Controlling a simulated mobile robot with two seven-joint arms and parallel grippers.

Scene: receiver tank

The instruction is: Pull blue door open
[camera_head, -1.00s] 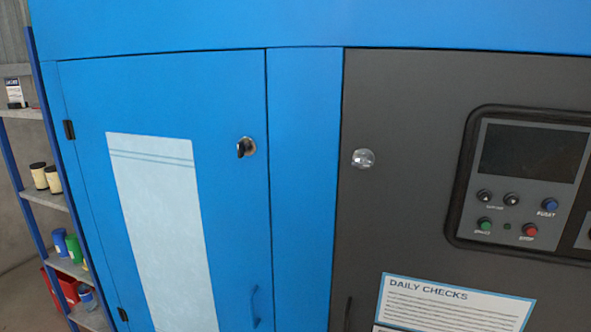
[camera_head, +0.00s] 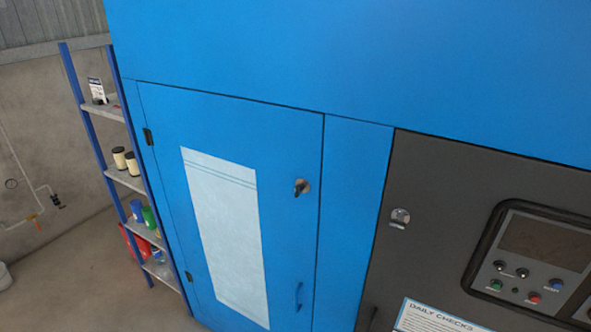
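The blue door (camera_head: 285,150) is on the front of a blue cabinet and looks shut, flush with the frame around it. Its hinges (camera_head: 148,137) are on the left edge. A lock with a dark key or knob (camera_head: 301,188) sits near its upper right. A slim blue handle (camera_head: 299,297) is low on its right side. A pale panel (camera_head: 222,230) covers the middle of the door. Neither of my grippers shows in the head view.
A dark grey panel door (camera_head: 435,185) with a round lock and a control panel (camera_head: 530,265) is at the right. A shelf rack (camera_head: 127,178) holding cans and bottles stands close to the cabinet's left side. Bare floor (camera_head: 75,270) lies at the far left.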

